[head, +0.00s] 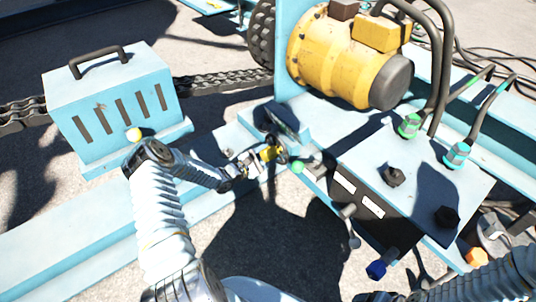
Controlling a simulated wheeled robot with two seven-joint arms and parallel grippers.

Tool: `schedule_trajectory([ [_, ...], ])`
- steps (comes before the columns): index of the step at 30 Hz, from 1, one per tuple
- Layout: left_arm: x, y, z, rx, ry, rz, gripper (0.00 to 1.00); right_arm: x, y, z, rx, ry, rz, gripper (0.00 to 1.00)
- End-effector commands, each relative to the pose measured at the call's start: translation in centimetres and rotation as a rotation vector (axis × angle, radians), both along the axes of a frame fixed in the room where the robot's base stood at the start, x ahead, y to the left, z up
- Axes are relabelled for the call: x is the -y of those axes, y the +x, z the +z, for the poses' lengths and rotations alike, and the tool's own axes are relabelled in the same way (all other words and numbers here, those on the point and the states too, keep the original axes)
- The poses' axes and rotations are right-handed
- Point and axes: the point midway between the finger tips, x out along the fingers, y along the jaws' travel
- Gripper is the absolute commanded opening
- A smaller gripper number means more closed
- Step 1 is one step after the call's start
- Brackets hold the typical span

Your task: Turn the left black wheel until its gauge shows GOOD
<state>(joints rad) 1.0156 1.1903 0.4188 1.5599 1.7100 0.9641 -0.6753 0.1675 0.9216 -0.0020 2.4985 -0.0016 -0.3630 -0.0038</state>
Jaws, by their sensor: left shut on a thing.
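Two black wheels stand on top of the light blue control box: the left black wheel (393,176) and the right black wheel (447,216). Two small white panels (345,183) show on the box's dark front; I cannot read them, and cannot tell if one is the gauge. My left gripper (276,152) has yellow and black parts and is shut on a small dark part at the left of the box, apart from both wheels on its top. The gripper hides most of that part. My right arm comes in at the lower right; its gripper is not visible.
A green-tipped lever (298,167) sits close beside my left gripper. A grey lever (349,214) and a blue-tipped lever (377,270) stick out from the box front. A yellow motor (335,55) stands behind. A slotted blue cover (115,110) with a handle is at left.

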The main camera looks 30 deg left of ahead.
Motion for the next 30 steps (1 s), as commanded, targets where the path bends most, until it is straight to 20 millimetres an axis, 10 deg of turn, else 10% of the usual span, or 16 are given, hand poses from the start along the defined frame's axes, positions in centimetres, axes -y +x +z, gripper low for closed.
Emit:
schedule_trajectory([
  [13,0.0,-0.11,-0.12,0.003,0.011,0.0,0.03,-0.01,-0.01,0.01,0.0,0.0,0.0,0.79],
  [14,0.0,-0.11,-0.12,0.003,0.011,0.0,0.59,-0.01,-0.01,0.01,0.0,0.0,0.0,0.79],
  [18,0.01,-0.08,-0.1,0.003,0.01,0.0,0.81,-0.01,-0.01,0.01,0.0,0.0,0.0,0.79],
  [30,-0.35,-0.73,-0.02,0.003,0.012,0.0,0.83,-0.01,-0.01,0.09,0.0,0.0,0.0,0.79],
])
